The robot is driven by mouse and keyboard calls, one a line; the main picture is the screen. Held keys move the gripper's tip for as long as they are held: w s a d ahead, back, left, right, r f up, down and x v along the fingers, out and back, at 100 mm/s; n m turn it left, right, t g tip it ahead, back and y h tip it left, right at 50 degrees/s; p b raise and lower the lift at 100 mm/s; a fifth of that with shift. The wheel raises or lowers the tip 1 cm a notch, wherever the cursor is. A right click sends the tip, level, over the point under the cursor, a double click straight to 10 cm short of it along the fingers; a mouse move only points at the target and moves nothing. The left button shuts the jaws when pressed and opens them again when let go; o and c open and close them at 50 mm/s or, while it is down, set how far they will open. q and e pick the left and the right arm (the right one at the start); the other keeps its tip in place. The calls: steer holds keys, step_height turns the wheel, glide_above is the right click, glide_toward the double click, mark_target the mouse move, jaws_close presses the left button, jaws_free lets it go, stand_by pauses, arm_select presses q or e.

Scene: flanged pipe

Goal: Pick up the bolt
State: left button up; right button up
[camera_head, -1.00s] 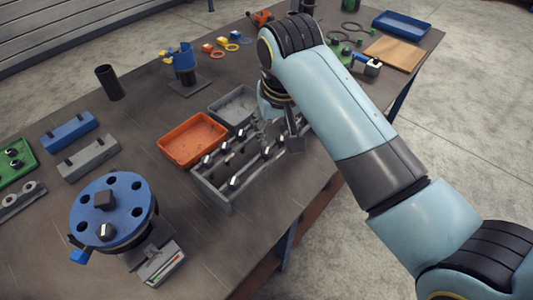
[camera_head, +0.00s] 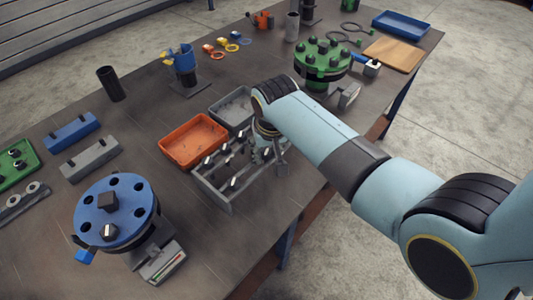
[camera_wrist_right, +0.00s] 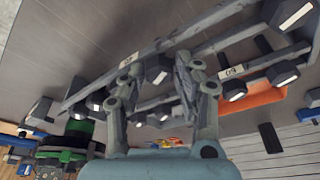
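A grey bolt rack (camera_head: 213,194) holds several dark bolts with pale, shiny heads, such as one bolt (camera_head: 236,182) near its front. My right gripper (camera_head: 276,162) is low at the rack's right end, with my arm hiding part of that end. In the right wrist view, the gripper fingers (camera_wrist_right: 160,82) are apart, with a hex-headed bolt (camera_wrist_right: 158,72) showing between their tips. I cannot tell whether they touch it. Numbered rack rails (camera_wrist_right: 190,38) and more bolts surround the fingers. My left gripper is out of view.
An orange tray (camera_head: 165,153) and a grey tray (camera_head: 216,108) stand behind the rack. A blue flange (camera_head: 126,218) is at the front left, and a green flange (camera_head: 323,52) stands beyond my arm. Bare table (camera_head: 150,125) lies left of the orange tray.

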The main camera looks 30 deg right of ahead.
jaws_close()
stand_by(0.3)
